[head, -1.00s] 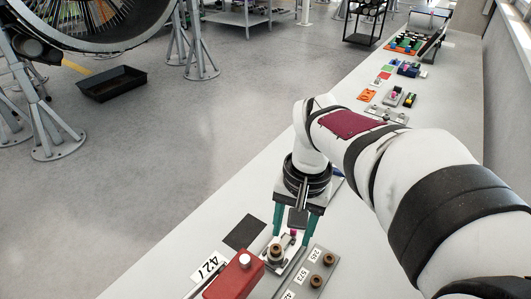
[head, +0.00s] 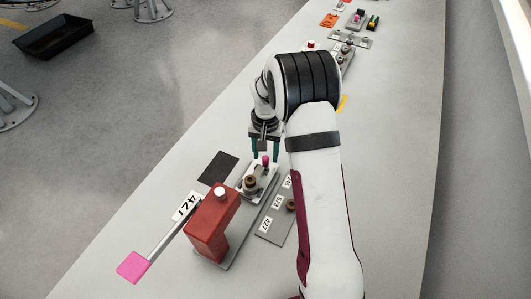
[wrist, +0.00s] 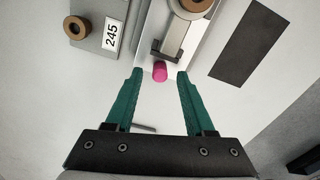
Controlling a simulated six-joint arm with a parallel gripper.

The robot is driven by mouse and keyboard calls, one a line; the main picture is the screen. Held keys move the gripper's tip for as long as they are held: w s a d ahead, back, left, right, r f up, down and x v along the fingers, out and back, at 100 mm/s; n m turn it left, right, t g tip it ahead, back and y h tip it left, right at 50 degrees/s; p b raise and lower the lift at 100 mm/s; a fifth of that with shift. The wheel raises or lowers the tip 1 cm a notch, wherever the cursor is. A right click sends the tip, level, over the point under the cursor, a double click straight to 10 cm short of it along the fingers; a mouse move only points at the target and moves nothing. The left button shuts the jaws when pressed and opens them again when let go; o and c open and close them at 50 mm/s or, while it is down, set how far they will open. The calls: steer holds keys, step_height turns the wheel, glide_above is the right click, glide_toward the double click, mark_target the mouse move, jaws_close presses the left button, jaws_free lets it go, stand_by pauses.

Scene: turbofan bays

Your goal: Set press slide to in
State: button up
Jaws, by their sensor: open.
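The press has a red body (head: 213,222) on a grey base, with a white button on top and a long lever ending in a pink pad (head: 133,267). Its slide (head: 249,192) carries a brown ring-shaped part (head: 251,183), and a magenta knob (head: 265,160) stands at the far end. In the wrist view the knob (wrist: 159,71) shows between my fingertips, with the slide's grey bar (wrist: 171,38) just beyond it. My gripper (head: 265,156) has two green fingers, open, one on each side of the knob with gaps. I cannot tell whether the fingertips are level with it.
A grey plate (head: 268,230) with number labels and brown rings lies right of the press. A black square (head: 218,168) and a "427" label (head: 186,207) lie left of it. Other small fixtures stand farther along the bench. The left bench surface is clear.

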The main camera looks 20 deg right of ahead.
steer(key=shift+f, duration=0.35)
jaws_close()
stand_by(1.2)
